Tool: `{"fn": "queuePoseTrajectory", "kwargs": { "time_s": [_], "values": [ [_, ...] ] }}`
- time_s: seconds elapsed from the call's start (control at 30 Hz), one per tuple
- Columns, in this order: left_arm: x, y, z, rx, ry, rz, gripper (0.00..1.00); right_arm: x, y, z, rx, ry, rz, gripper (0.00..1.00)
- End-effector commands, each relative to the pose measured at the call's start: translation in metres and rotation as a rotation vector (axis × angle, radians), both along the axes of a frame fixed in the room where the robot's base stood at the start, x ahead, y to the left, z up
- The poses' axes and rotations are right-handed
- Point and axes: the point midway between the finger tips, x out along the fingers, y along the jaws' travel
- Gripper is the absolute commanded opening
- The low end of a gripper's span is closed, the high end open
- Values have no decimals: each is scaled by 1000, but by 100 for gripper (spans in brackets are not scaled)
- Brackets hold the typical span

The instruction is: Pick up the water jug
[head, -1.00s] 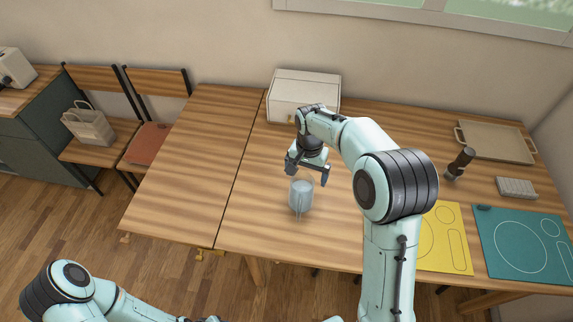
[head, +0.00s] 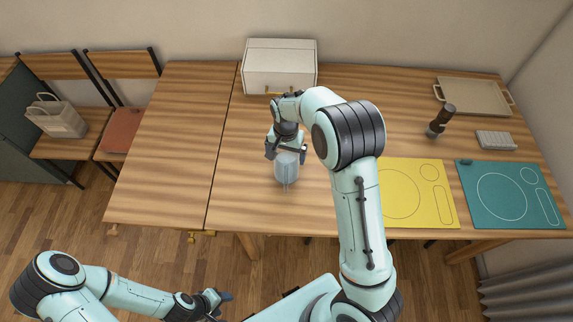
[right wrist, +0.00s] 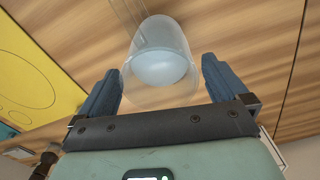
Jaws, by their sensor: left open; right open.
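The water jug (head: 287,173) is a clear, bluish vessel standing upright on the wooden table near its front edge. It also shows in the right wrist view (right wrist: 160,62), just ahead of the fingers. My right gripper (head: 286,154) is open at the jug's far side, close to its upper part. In the right wrist view the two blue-grey fingers (right wrist: 163,88) lie to either side of the jug's near end, with gaps between. I cannot tell how deep the jug sits between them. My left gripper (head: 222,298) is open and empty, low in front of the table.
A white box (head: 280,66) stands at the back of the wooden table (head: 180,140). To the right are a yellow mat (head: 405,222), a teal mat (head: 510,225), a dark grinder (head: 441,121), a grey block (head: 496,140) and a tray (head: 474,97). The table's left part is clear.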

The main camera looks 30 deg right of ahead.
Motion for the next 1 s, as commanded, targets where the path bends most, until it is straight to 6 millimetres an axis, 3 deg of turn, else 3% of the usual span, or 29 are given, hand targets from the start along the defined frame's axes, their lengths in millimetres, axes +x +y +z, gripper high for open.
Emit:
{"fn": "queuePoseTrajectory", "kwargs": {
  "time_s": [0.2,0.47,0.5,0.53,0.73,1.0],
  "values": [
    [1,0,0,0,-1,0,52,-3,1,-30,0,3,-1,100],
    [1,0,0,0,-1,0,52,-2,1,-34,0,0,0,100],
    [0,0,0,0,-1,0,52,-2,1,-33,0,0,0,97],
    [1,0,0,0,-1,0,52,-2,1,-33,0,0,0,87],
    [0,0,0,0,-1,0,52,-2,1,-33,0,0,0,22],
    [1,0,0,0,-1,0,52,-1,1,-32,1,-4,0,20]
  ]
}}
